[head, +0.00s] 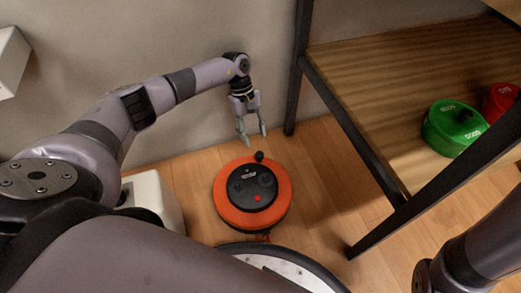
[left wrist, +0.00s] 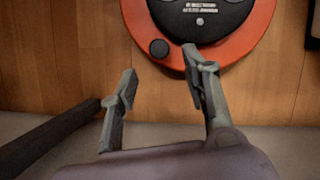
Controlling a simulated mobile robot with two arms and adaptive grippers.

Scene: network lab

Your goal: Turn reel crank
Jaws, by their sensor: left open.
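The orange reel (head: 230,212) with a black centre disc lies on the wooden floor in the head view. Its crank knob (head: 259,156), a small black round piece, stands at the disc's far edge. In the left wrist view the reel (left wrist: 236,50) is at the top and the knob (left wrist: 159,49) sits at its lower left. My left gripper (head: 252,138) is open and empty, pointing down just beyond the knob. In the left wrist view its fingertips (left wrist: 160,62) lie on both sides of the knob's line, apart from it. My right gripper is not in view; only part of that arm shows.
A dark-framed shelf (head: 375,140) stands to the right, with a green reel (head: 453,128) and a red reel (head: 499,102) on its board. A shelf leg (head: 302,65) is close to my left gripper. A white box (head: 154,195) stands left of the orange reel.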

